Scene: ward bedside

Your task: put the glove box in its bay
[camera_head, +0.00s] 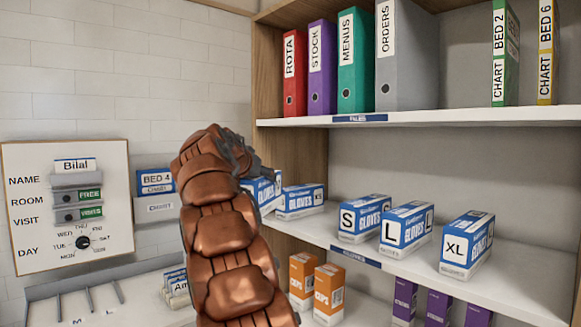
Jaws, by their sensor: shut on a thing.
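A blue-and-white glove box (263,191) shows just right of my arm, partly hidden by it; its size mark is not visible. My gripper (250,170), dark grey and mostly hidden behind my brown arm, is shut on this box. On the middle shelf (480,292) stand more glove boxes: XS (300,202) at the left, S (364,218), two L boxes (406,229) and XL (467,244). A bare stretch of shelf lies between XS and S. The shelf edge carries a blue label (355,256). The held box is close to the left of XS; I cannot tell whether they touch.
The upper shelf (450,117) holds binders. Orange boxes (302,279) and purple boxes (404,300) stand below the glove shelf. A wooden side panel (268,70) bounds the shelves at left. A whiteboard (110,180) and a "BED 4" holder (156,183) are on the left wall.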

